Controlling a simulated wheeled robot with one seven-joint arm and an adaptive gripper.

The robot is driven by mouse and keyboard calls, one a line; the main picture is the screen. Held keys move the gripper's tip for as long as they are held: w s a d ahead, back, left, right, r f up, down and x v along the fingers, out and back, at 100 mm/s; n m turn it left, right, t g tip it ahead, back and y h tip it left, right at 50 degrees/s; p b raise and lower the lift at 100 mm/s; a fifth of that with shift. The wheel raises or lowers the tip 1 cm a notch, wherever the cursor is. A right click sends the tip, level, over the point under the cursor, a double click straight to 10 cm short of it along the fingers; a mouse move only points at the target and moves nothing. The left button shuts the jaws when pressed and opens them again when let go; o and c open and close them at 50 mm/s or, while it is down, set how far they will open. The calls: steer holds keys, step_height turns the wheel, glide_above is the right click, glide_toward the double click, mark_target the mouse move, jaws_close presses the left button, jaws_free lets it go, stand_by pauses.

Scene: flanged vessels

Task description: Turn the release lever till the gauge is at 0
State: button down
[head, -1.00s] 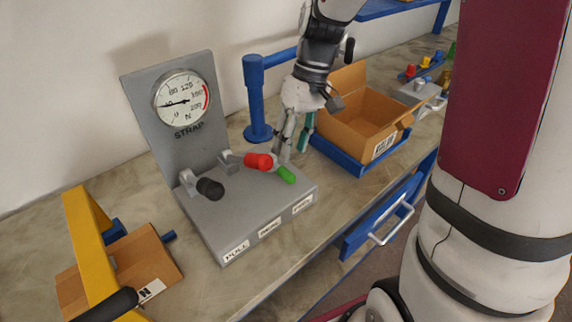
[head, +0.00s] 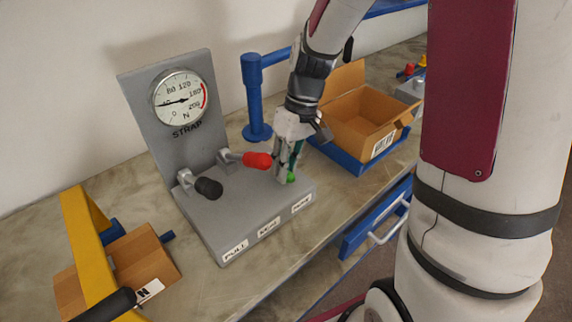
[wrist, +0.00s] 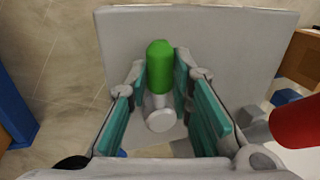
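A grey console (head: 232,213) has three levers: black (head: 208,187), red (head: 257,160) and green (head: 291,178). The right front label sits below the green lever, but its word is too small to read surely. My gripper (head: 285,175) is down at the green lever and hides most of it. In the wrist view the green lever (wrist: 160,68) stands between my two teal-padded fingers (wrist: 160,115), which are apart with gaps on both sides. The round gauge (head: 180,100), marked STRAP and N, has its needle pointing left, near 40.
The red lever (wrist: 298,122) is close beside my gripper in the wrist view. An open cardboard box (head: 352,125) in a blue tray (head: 345,158) stands to the right. A blue post (head: 256,100) stands behind. A yellow frame (head: 88,250) is at left.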

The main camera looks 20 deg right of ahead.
steer(key=shift+d+n, duration=0.1)
steer(key=shift+n, duration=0.2)
steer(key=n, duration=0.1)
steer(key=w+d+n, duration=0.1)
steer(key=shift+n+g+p, duration=0.3)
steer(key=shift+p, duration=0.1)
steer(key=n, duration=0.1)
steer(key=w+d+n, duration=0.1)
steer(key=n, duration=0.1)
steer(key=n+h+p, duration=0.1)
steer(key=shift+w+d+g, duration=0.25)
steer(key=shift+w+g, duration=0.05)
steer(key=shift+g, duration=0.1)
steer(key=n, duration=0.1)
steer(key=w+n, duration=0.1)
steer(key=n+h, duration=0.1)
steer(key=n, duration=0.1)
steer(key=shift+w+d+p, duration=0.25)
steer(key=shift+w+p, duration=0.05)
steer(key=shift+w, duration=0.05)
steer(key=shift+w+r+n+g+h, duration=0.15)
steer(key=shift+w+n, duration=0.15)
steer(key=shift+n, duration=0.35)
steer(key=shift+w+f+n+g+h, duration=0.1)
steer(key=shift+w+n+h, duration=0.1)
steer(key=shift+w+n, duration=0.3)
steer(key=shift+w+r+n+g+h, duration=0.1)
steer(key=shift+w+n+h, duration=0.05)
steer(key=shift+n, duration=0.6)
